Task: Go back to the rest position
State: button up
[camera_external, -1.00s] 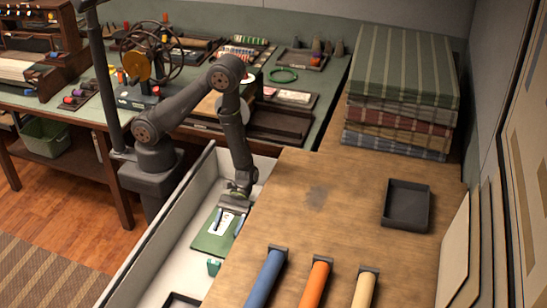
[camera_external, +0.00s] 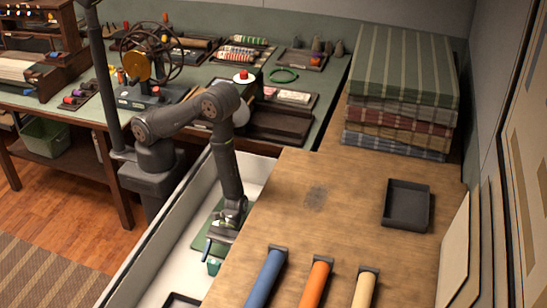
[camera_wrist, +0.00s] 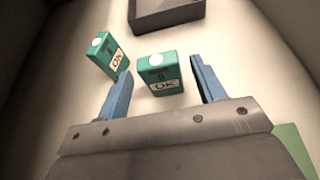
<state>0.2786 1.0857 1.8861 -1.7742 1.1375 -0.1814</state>
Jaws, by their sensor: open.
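My gripper (camera_external: 220,243) is low over the pale trough beside the wooden counter, with the arm reaching down into it. In the wrist view its two blue fingers (camera_wrist: 161,70) are spread apart with nothing held between them. Two green boxes with OK labels lie beyond the fingers: one upright in the middle (camera_wrist: 158,74), one tilted at the left (camera_wrist: 106,54). A green box (camera_external: 213,267) shows just below the gripper in the external view. A green board (camera_external: 201,243) is partly hidden under my gripper.
The trough's pale wall (camera_external: 130,268) stands left of the arm, and the wooden counter (camera_external: 315,225) right. A dark tray (camera_wrist: 165,22) lies farther along the trough. Blue, orange and cream rolls (camera_external: 318,284), a black tray (camera_external: 407,205) and folded cloths (camera_external: 400,95) are on the counter.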

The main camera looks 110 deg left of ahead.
dwell(0.3)
jog(key=v, duration=1.1)
jog(key=shift+a+r, duration=0.15)
jog(key=shift+a, duration=0.25)
jog(key=x, duration=1.2)
jog(key=shift+d, duration=0.1)
jog(key=s+d+r, duration=0.4)
jog(key=s+r, duration=0.7)
jog(key=s+a+m+g+y, duration=0.2)
jog(key=a+m+g+y, duration=0.5)
jog(key=a+m+g, duration=0.2)
jog(key=shift+r+m+g, duration=0.25)
jog(key=shift+m+g, duration=1.15)
jog(key=shift+m, duration=0.2)
jog(key=shift+s+a, duration=0.1)
